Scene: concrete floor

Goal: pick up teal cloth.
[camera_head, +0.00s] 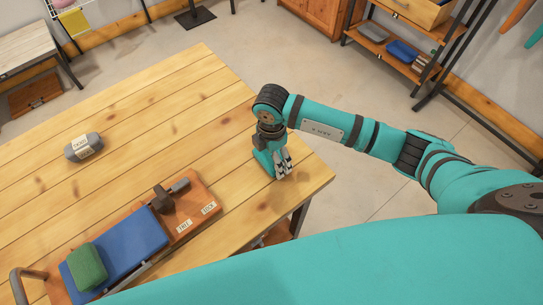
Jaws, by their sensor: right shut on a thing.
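My right gripper (284,167) is low over the right end of the wooden table (170,100), close to its edge. It is shut on a small teal thing (263,161), which appears to be the teal cloth. The cloth's outline is hard to tell from my teal arm, and the fingers hide part of it. Whether it touches the tabletop cannot be told. My left gripper is not in view.
A grey labelled bundle (76,151) lies on the table at left. A brown board (203,192) with labels and a dark handle lies at the front, with a blue pad (125,245) and green block (88,266). The table's middle is clear. Shelves (405,62) stand at the back right.

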